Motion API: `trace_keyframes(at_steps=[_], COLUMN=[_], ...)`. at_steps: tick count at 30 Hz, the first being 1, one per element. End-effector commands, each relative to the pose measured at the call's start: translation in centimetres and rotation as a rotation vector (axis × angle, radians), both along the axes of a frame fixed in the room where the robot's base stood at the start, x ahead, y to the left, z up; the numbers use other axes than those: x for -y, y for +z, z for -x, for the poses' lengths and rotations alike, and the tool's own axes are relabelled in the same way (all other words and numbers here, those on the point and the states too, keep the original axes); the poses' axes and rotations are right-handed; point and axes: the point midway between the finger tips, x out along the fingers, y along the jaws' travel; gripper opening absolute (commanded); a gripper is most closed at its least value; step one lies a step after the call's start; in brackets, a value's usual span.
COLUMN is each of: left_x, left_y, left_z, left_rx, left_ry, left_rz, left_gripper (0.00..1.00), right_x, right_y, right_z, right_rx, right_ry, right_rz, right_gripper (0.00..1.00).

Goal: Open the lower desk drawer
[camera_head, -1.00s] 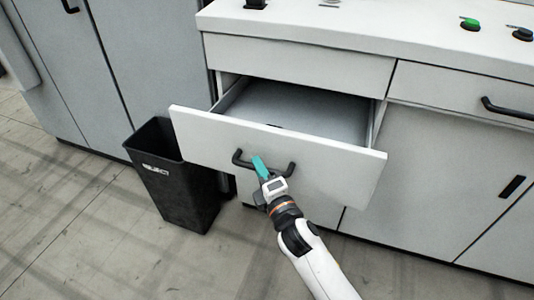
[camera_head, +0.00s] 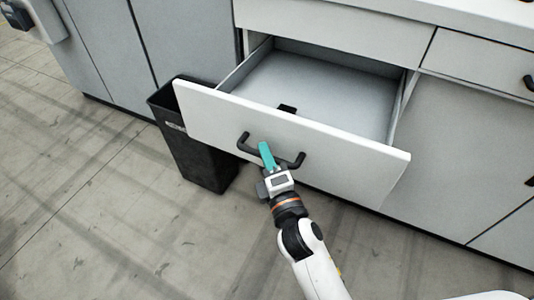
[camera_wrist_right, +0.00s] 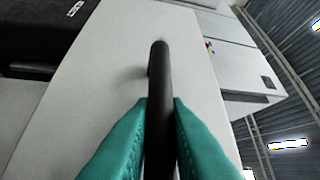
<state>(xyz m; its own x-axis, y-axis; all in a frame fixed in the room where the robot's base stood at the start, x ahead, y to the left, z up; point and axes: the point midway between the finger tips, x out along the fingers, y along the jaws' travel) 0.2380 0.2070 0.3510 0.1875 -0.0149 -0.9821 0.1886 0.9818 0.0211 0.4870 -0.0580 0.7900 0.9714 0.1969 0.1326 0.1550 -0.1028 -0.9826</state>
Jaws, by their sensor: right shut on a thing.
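The lower desk drawer (camera_head: 350,158) is pulled out, with its white front panel standing well away from the desk. Its inside is visible and holds a small black item (camera_head: 287,109). A black bar handle (camera_head: 246,144) is on the front panel. My right gripper (camera_head: 267,156), with teal fingers, is at the handle's middle. In the right wrist view the two teal fingers (camera_wrist_right: 160,130) are shut on the black handle (camera_wrist_right: 159,75), one on each side. My left gripper is not in view.
A black bin (camera_head: 205,165) stands on the floor just left of the drawer front. A closed upper drawer (camera_head: 340,32) is above the open one. Grey cabinets (camera_head: 190,40) stand at the left. The floor in front is clear.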

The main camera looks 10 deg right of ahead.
Motion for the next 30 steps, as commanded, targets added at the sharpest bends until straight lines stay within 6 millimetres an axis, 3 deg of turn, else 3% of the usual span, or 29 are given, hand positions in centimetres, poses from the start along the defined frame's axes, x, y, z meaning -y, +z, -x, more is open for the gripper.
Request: trace_keyframes(at_steps=[1,4,16,20,30], left_x=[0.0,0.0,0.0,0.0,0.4], left_y=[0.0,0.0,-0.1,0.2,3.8], left_z=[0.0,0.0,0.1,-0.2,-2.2], left_rx=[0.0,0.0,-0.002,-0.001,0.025], left_ry=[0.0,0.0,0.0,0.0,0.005], left_rz=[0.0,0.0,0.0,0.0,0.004], left_gripper=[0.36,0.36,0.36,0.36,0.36], right_x=[0.0,0.0,0.2,0.6,1.9], right_y=[-0.1,-0.1,-0.2,-0.6,-1.6], right_z=[0.0,0.0,0.7,2.8,9.4], right_rx=[-0.001,-0.001,-0.002,-0.004,-0.005], right_ry=[0.001,0.001,0.0,0.001,-0.002], right_rz=[0.0,0.0,-0.001,-0.001,0.0], right_gripper=[0.19,0.36,0.36,0.36,0.36])
